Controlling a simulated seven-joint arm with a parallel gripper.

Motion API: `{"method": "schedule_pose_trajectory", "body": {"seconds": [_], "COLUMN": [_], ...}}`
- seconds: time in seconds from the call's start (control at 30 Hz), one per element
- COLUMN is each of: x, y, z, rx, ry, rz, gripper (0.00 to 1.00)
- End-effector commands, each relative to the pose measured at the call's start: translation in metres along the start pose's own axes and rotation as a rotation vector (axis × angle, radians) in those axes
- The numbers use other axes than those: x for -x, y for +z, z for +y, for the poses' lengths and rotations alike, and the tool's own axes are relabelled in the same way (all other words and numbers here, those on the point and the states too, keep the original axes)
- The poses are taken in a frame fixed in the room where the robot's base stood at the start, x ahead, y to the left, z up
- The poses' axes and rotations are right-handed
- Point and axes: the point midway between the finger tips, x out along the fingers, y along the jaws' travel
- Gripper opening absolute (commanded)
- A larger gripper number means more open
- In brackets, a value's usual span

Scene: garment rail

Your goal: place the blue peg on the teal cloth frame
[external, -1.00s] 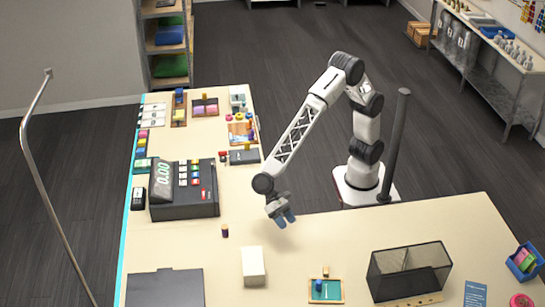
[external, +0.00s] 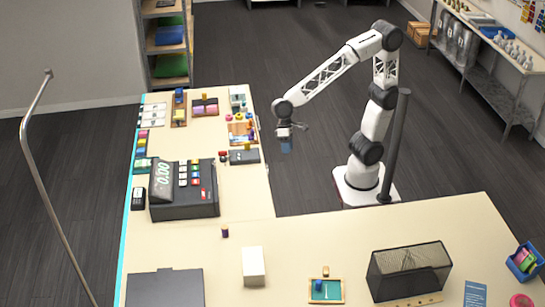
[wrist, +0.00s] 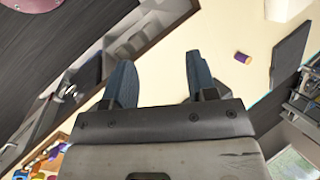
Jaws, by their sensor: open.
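The teal cloth frame (external: 332,296) lies on the front part of the table, a teal panel with a wooden rim. A small blue peg (external: 318,286) stands on the left part of its teal surface, beside a thin pale mark. My gripper (external: 287,148) is up in the air past the table's inner edge, well away from the frame and the peg. Its two blue-grey fingers (wrist: 158,82) are apart in the wrist view, with nothing between them. The frame cannot be made out in the wrist view.
A white block (external: 253,267) and a black mesh basket (external: 409,270) flank the frame. A cash register (external: 184,190) stands at left.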

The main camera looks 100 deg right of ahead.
Motion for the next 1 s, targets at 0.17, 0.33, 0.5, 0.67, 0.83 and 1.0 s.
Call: {"method": "schedule_pose_trajectory", "body": {"seconds": [0.17, 0.33, 0.5, 0.67, 0.83, 1.0], "x": [0.027, 0.046, 0.059, 0.067, 0.07, 0.071], "y": [0.013, 0.029, 0.048, 0.069, 0.089, 0.102], "z": [0.061, 0.116, 0.169, 0.217, 0.26, 0.286], "rx": [0.07, 0.137, 0.202, 0.261, 0.315, 0.349], "ry": [0.051, 0.113, 0.183, 0.257, 0.334, 0.387], "rz": [0.092, 0.17, 0.242, 0.302, 0.35, 0.379], "gripper": [0.52, 0.52, 0.52, 0.52, 0.52, 0.52]}}
